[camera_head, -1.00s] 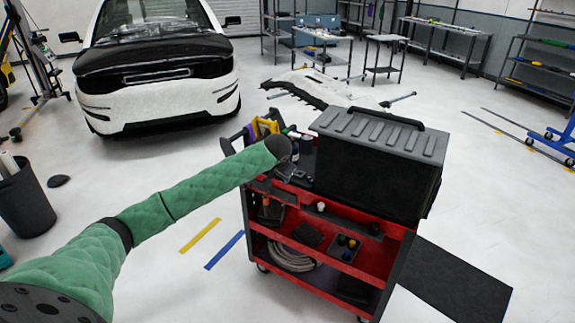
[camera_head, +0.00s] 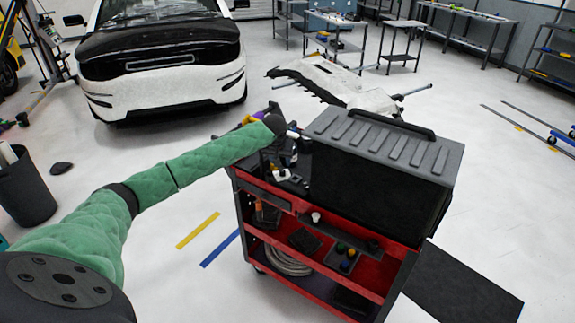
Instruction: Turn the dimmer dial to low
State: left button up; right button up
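My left arm (camera_head: 180,167) reaches in from the left in a green quilted sleeve. Its dark wrist end (camera_head: 274,124) is over the left part of the red tool cart's top, beside the black case. The gripper's fingers cannot be made out against the dark items there. No dimmer dial can be picked out. Small dark and white items (camera_head: 281,174) lie on the cart top below the wrist. My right gripper is not in view.
The red cart (camera_head: 325,262) carries a large ridged black case (camera_head: 375,165); its shelves hold a coiled hose (camera_head: 286,262) and small parts. A white car (camera_head: 160,80) and a bumper piece (camera_head: 330,82) stand behind. A dark bin (camera_head: 25,190) is at left.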

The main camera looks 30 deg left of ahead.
aim_at(282, 171)
pick_arm(q)
jog(key=p+x, duration=0.2)
jog(key=x, duration=0.4)
jog(key=shift+w+d+f, duration=0.1)
jog(key=shift+w, duration=0.05)
jog(key=shift+f, duration=0.5)
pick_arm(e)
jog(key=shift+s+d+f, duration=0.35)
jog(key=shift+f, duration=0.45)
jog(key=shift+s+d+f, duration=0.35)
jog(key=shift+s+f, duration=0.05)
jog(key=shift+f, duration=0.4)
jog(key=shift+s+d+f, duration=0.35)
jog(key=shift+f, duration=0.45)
pick_arm(q)
jog(key=shift+w, duration=0.1)
jog(key=c, duration=1)
jog(key=shift+p, duration=0.35)
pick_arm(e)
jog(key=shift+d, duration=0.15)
